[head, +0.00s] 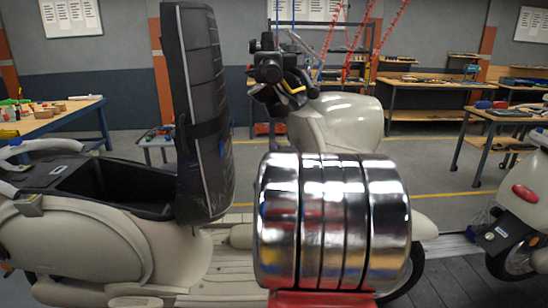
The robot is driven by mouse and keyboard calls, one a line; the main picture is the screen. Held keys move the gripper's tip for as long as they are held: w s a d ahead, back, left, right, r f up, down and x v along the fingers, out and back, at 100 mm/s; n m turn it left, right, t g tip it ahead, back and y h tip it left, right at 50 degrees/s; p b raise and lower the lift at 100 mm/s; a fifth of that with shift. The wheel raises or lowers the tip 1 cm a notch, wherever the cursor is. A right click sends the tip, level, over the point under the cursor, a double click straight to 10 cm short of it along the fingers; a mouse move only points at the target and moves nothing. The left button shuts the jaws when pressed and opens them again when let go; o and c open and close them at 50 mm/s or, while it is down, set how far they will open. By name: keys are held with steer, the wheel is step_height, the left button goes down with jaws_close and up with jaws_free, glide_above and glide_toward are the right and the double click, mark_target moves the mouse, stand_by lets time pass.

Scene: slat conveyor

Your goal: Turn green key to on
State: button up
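I cannot make out a green key in the head view. A cream scooter (75,240) stands in front of me, with its black seat (205,110) tipped upright and an open dark storage well (125,185) below it. Black parts with a yellow strip (278,75), apparently the handlebar, sit above the cream front body (340,120). The key's place is not visible. I cannot identify my gripper in this view.
A large ribbed chrome cylinder on a red base, possibly part of me, hides the scooter's middle. Another cream scooter (530,195) stands at the right. Workbenches (420,85) line the back. Floor shows between them and the scooters.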

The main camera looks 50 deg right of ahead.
jaws_close()
stand_by(0.4)
stand_by(0.4)
